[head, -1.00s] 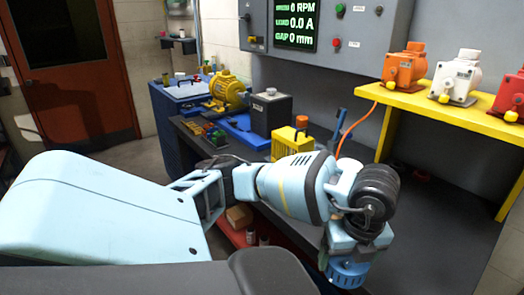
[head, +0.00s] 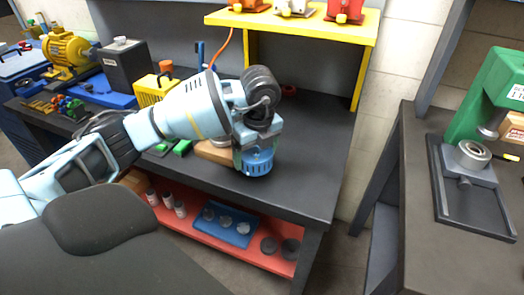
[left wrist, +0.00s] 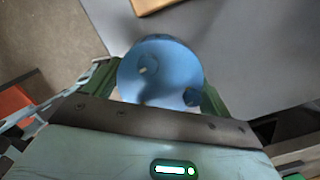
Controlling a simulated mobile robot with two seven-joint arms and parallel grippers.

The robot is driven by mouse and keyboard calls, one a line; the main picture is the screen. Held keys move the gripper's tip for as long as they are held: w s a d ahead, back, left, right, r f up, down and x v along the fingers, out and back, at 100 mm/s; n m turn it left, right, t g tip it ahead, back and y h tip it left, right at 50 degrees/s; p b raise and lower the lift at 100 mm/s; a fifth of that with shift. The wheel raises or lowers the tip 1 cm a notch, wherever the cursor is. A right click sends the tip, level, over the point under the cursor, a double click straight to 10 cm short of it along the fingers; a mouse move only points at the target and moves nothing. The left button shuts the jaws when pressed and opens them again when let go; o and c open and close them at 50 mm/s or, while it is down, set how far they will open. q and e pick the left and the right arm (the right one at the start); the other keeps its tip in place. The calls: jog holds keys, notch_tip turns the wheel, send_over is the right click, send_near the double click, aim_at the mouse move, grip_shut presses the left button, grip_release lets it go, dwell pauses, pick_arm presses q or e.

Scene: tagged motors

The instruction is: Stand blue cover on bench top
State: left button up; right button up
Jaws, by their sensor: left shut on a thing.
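The blue cover (head: 258,163) is a round, slotted blue cap. My left gripper (head: 256,147) is shut on it, and the cover hangs below the jaws near the front part of the dark grey bench top (head: 312,152). I cannot tell how large the gap beneath it is. In the left wrist view the cover (left wrist: 160,68) shows its round blue face between the two fingers, with the bench top (left wrist: 250,45) beyond it. My right gripper is not in view.
A wooden block (head: 215,152) lies on the bench just left of the cover. A yellow box (head: 155,89) and a dark grey block (head: 125,72) stand further left. A yellow shelf (head: 300,27) rises behind. The bench right of the cover is clear. A green press (head: 490,90) stands far right.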

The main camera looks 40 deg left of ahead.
aim_at(263, 152)
pick_arm(q)
jog(key=shift+w+a+f, duration=0.1)
jog(key=shift+w+a, duration=0.1)
jog(key=shift+w, duration=0.55)
jog(key=shift+w+a+f, duration=0.1)
jog(key=shift+w+a, duration=0.1)
jog(key=shift+w, duration=0.55)
jog(key=shift+w+a, duration=0.2)
jog(key=shift+w, duration=0.55)
jog(key=shift+w, duration=0.15)
jog(key=shift+w+a+f, duration=0.1)
jog(key=shift+w+f, duration=0.05)
jog(key=shift+f, duration=1.6)
jog(key=shift+f, duration=0.15)
jog(key=o, duration=1.1)
